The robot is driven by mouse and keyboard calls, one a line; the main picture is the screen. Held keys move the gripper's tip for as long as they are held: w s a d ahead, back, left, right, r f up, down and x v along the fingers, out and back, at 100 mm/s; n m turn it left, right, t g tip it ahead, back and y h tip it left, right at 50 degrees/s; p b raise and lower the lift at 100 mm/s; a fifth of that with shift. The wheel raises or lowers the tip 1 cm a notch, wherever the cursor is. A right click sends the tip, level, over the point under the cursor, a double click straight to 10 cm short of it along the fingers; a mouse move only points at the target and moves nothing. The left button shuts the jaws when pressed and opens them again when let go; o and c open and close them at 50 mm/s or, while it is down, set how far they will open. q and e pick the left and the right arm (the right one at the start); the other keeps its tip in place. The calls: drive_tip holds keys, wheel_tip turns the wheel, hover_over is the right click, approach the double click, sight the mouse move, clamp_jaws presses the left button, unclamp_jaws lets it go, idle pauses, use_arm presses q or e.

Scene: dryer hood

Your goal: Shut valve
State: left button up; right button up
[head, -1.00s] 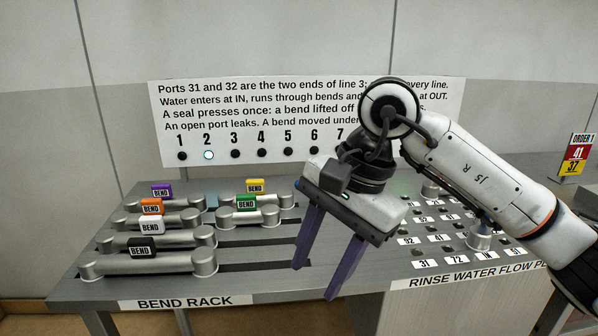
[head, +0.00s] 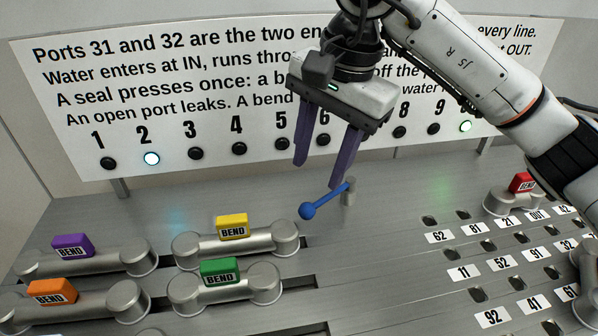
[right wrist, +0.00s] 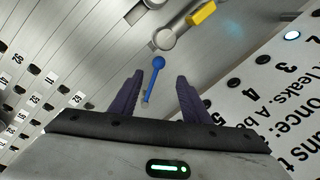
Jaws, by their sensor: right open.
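The valve is a blue lever (head: 325,203) with a round ball end on a short metal post (head: 349,191) that stands on the grey bench top. In the head view the lever points left and a little toward me. My right gripper (head: 324,173) is open and empty, fingers pointing down, just above and behind the lever. In the right wrist view the blue lever (right wrist: 156,72) lies ahead, between the lines of the two purple fingers, with its ball farther off. I see no contact between fingers and lever. My left gripper is not in view.
Bends with yellow (head: 232,227), green (head: 220,272), purple (head: 73,247) and orange (head: 52,292) tags lie on the rack at left. A red-tagged bend (head: 514,199) sits among numbered ports at right. A sign board (head: 180,90) with numbered lamps stands behind; lamp 2 is lit.

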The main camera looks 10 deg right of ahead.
sight(308, 206)
drive_tip(key=f, duration=0.5)
drive_tip(key=a+f, duration=0.1)
drive_tip(key=f, duration=0.2)
drive_tip(key=shift+w+f+p, duration=0.3)
drive_tip(key=shift+w+p, duration=0.05)
drive_tip(key=shift+p, duration=0.05)
drive_tip(key=shift+w+a+f, duration=0.15)
drive_tip(key=shift+f, duration=0.45)
clamp_jaws()
